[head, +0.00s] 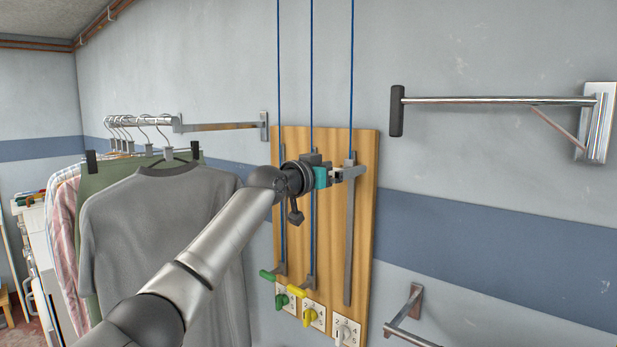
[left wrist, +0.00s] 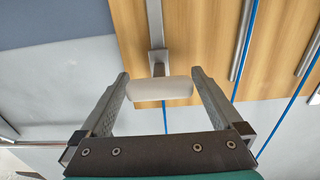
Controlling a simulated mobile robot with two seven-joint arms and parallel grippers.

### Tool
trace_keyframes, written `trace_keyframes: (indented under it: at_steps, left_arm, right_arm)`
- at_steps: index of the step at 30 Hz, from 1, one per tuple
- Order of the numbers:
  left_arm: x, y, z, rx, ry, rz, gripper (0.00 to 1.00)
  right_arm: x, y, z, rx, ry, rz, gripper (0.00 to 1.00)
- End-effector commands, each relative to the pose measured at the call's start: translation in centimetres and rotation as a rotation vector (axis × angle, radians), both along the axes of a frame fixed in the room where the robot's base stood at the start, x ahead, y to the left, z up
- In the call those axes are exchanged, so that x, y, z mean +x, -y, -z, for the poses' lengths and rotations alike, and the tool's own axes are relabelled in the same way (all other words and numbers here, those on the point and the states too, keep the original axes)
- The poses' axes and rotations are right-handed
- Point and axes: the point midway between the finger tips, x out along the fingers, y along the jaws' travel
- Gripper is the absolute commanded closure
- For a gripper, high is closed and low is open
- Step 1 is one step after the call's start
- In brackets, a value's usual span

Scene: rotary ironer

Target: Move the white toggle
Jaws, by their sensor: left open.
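The white toggle (left wrist: 160,90) is a pale bar on a metal stem, mounted on a slotted rail (head: 348,240) of the wooden board. In the left wrist view it lies between the two fingers of my left gripper (left wrist: 160,78), with gaps visible beside its ends. My left gripper (head: 350,172) is open and at the upper part of the right-hand rail in the head view. There the gripper mostly hides the toggle. My right gripper is in neither view.
A green toggle (head: 268,274) and a yellow toggle (head: 297,291) sit low on the other rails. Below are green (head: 281,301), yellow (head: 311,315) and white (head: 345,333) knobs. Clothes (head: 160,235) hang at left. A metal wall arm (head: 490,100) juts out at right.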

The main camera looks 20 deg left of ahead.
Motion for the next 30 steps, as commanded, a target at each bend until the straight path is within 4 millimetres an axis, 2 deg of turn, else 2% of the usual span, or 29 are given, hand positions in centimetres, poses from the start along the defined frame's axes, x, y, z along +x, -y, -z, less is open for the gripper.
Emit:
trace_keyframes:
  at_steps: [11,24,30]
  left_arm:
    - [-4.1,-1.6,0.3,0.003,0.002,-0.003,0.0]
    - [-10.3,-3.8,0.2,0.002,0.003,-0.004,0.0]
    - [-12.4,-4.6,0.1,0.001,0.003,-0.003,0.0]
  right_arm:
    - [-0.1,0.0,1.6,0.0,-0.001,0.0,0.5]
    - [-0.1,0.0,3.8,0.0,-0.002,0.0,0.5]
    - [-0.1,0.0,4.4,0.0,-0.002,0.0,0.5]
